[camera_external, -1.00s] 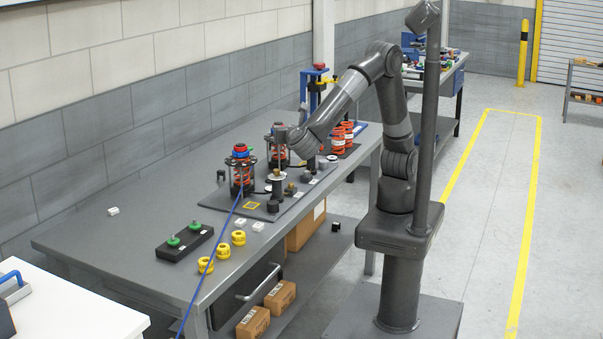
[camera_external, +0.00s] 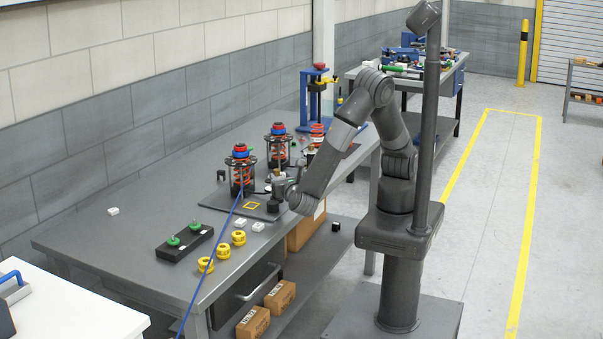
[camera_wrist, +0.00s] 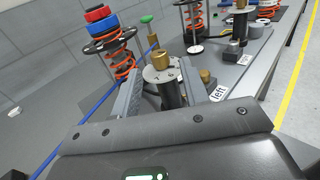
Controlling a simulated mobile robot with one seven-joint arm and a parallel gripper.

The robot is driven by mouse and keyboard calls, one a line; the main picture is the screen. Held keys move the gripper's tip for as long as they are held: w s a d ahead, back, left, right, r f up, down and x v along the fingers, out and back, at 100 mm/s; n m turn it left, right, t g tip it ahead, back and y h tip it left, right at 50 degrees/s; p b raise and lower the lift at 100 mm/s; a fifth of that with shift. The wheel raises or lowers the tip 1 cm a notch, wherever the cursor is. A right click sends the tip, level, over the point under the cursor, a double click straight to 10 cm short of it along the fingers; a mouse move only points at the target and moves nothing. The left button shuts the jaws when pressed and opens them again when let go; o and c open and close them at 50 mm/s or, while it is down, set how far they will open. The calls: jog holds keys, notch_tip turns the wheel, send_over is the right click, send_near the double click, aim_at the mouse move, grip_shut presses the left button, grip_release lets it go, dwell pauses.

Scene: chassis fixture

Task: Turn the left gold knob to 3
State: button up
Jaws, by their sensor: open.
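Gold knobs stand on a fixture near a white "left" label (camera_wrist: 218,93). I cannot read a knob setting. My gripper (camera_wrist: 174,88) is open, its grey fingers on either side of the disc and the dark post under it. I cannot tell if they touch anything. In the external view my gripper (camera_external: 280,184) is low over the fixture, small and partly hidden by my wrist.
Red-orange spring assemblies with blue-topped caps (camera_external: 240,170) stand close behind and left of my gripper. A blue cable (camera_external: 215,262) runs across the bench. A black box with green knobs (camera_external: 185,242) and yellow rings (camera_external: 206,265) lie toward the front.

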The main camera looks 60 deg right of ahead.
aim_at(279, 172)
jog(key=x, duration=0.5)
jog(key=shift+w+d, duration=0.15)
jog(key=shift+c, duration=0.5)
grip_shut()
jog(key=shift+n+t+y, duration=0.4)
jog(key=shift+y, duration=0.1)
jog(key=n+t+y, duration=0.2)
jog(key=n+y, duration=0.1)
jog(key=y, duration=0.1)
jog(key=shift+n+t+y, duration=0.3)
jog(key=shift+t+y, duration=0.1)
jog(key=shift+n+t+y, duration=0.7)
jog(key=shift+n+y, duration=0.9)
jog(key=shift+y, duration=1.2)
